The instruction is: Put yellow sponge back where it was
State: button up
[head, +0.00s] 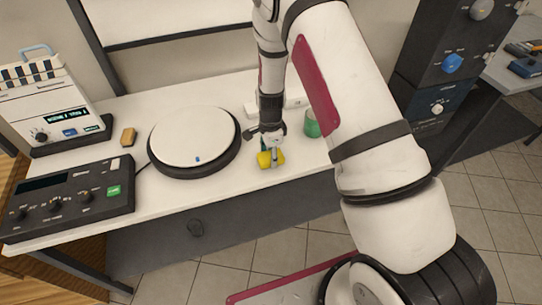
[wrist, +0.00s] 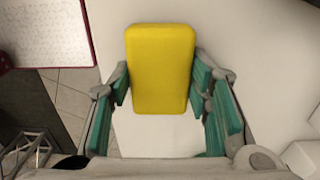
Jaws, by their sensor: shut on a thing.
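The yellow sponge (head: 264,160) is in my gripper (head: 271,155), over the front part of the white table, just right of the round white turntable. In the wrist view the sponge (wrist: 161,65) is a rounded yellow block between the two green-padded fingers of my gripper (wrist: 161,82). The fingers are shut on its sides. I cannot tell whether its underside touches the table.
A round white turntable (head: 194,136) with a dark rim stands left of my gripper. A green cylinder (head: 312,123) is close on the right, partly behind my arm. A tan block (head: 128,137) and a dark control panel (head: 68,198) are further left. The table (head: 190,190) has bare room along its front.

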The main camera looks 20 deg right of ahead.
jog(key=shift+f, duration=0.35)
jog(key=shift+f, duration=0.1)
jog(key=o, duration=1.2)
